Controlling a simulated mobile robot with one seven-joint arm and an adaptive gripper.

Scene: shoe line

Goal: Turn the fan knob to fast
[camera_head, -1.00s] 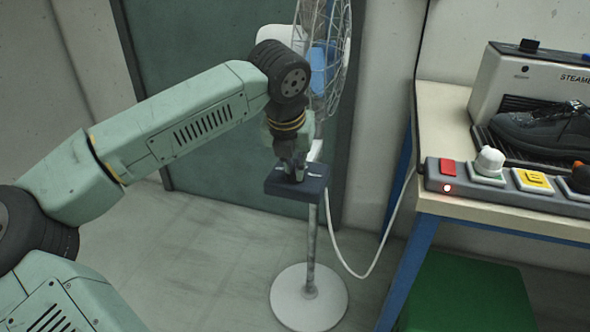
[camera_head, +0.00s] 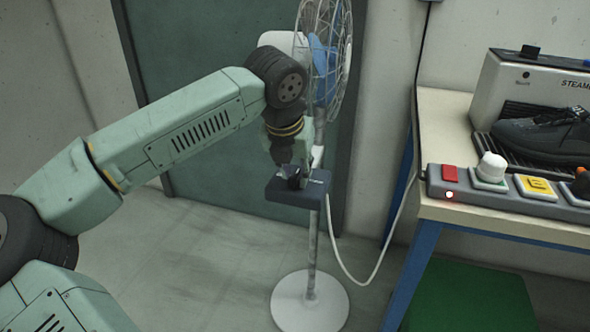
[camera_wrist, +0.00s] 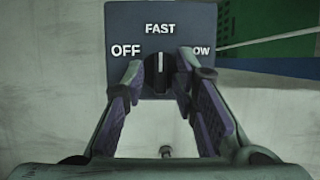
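The fan's dark control box (camera_head: 312,190) sits on the stand's pole. In the wrist view its panel (camera_wrist: 205,15) reads OFF at left, FAST at top and a partly hidden word ending in "OW" at right. The dark knob (camera_wrist: 157,75) has a white mark pointing straight up at FAST. My gripper (camera_wrist: 160,66) has one finger on each side of the knob, apart, with gaps showing. In the head view my gripper (camera_head: 287,165) is just above the box, and the knob (camera_head: 294,177) shows below it.
The fan's caged head (camera_head: 325,50) rises behind my gripper, and its round white base (camera_head: 310,302) stands on the floor. A workbench (camera_head: 440,110) at right holds a button strip (camera_head: 510,187), a shoe (camera_head: 545,135) and a steamer. A white cable (camera_head: 372,275) hangs between fan and bench.

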